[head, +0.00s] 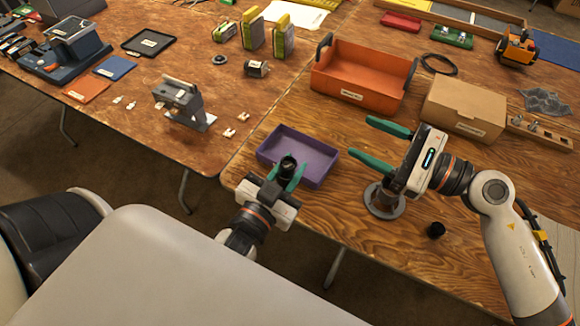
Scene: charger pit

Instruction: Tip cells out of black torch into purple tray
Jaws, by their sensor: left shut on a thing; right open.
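The purple tray (318,160) sits on the right-hand wooden table near its left edge; I see no cells in its visible part. My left gripper (290,174) is at the tray's near left side, with green fingers shut on the black torch (288,166). The torch's round dark end shows between the fingers, over the tray's near left part. Whether cells are inside it is too small to tell. My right gripper (378,144) is open and empty, to the right of the tray, its green fingers apart and pointing left. A small black cap (436,230) stands on the table below it.
A round grey stand (384,203) is under my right gripper. An orange bin (360,77) and a cardboard box (463,106) stand behind. A grey device (180,98) is on the left table. Bare wood lies in front of the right gripper.

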